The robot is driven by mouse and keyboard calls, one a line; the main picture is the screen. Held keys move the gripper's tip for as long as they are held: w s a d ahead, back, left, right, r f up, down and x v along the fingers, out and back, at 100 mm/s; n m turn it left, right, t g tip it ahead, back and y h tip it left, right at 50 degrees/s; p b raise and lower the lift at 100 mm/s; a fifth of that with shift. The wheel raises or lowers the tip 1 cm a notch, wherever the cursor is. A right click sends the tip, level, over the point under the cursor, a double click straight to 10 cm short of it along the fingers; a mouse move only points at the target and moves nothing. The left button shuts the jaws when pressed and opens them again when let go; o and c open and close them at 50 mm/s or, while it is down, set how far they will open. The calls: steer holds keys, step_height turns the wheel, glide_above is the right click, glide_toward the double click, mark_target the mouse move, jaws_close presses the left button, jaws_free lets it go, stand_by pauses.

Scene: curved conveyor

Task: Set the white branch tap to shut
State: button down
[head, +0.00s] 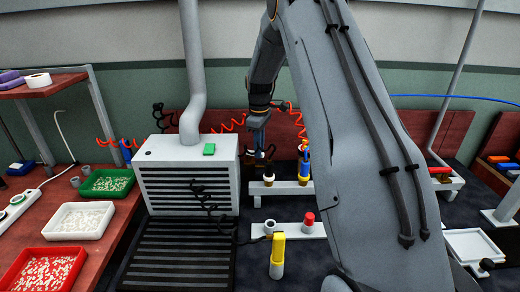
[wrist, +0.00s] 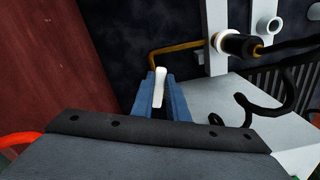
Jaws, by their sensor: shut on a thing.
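The white branch tap shows in the wrist view as a narrow white lever (wrist: 160,88) at the end of a brass pipe (wrist: 178,49). My gripper (wrist: 159,94) is shut on this lever, with one blue finger on either side of it. In the head view my gripper (head: 258,150) reaches down behind the white rail, close to the red back board. The tap is too small and too covered there to make out. The tap's body is mostly hidden behind the fingers, so I cannot tell its setting.
A white rail (head: 285,188) with holders stands just in front of my gripper. A black-handled tool (wrist: 238,45) with a coiled cord sits close by at the right in the wrist view. A white slatted box (head: 187,185) stands to the left. The red board (wrist: 55,65) is close.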

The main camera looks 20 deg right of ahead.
mark_target(249, 152)
steer(key=shift+s+a, duration=0.1)
steer(key=a+m, duration=0.1)
steer(key=m, duration=0.2)
steer(key=a+m, duration=0.1)
steer(key=m, duration=0.3)
steer(key=s+a+m, duration=0.1)
steer(key=m, duration=0.2)
steer(key=shift+a+m, duration=0.25)
steer(key=shift+m, duration=0.15)
steer(key=shift+w+a+m, duration=0.1)
steer(key=shift+a+m, duration=0.1)
steer(key=shift+m, duration=0.5)
steer(key=shift+a+m, duration=0.2)
steer(key=shift+m, duration=0.5)
steer(key=c, duration=1.7)
jaws_free()
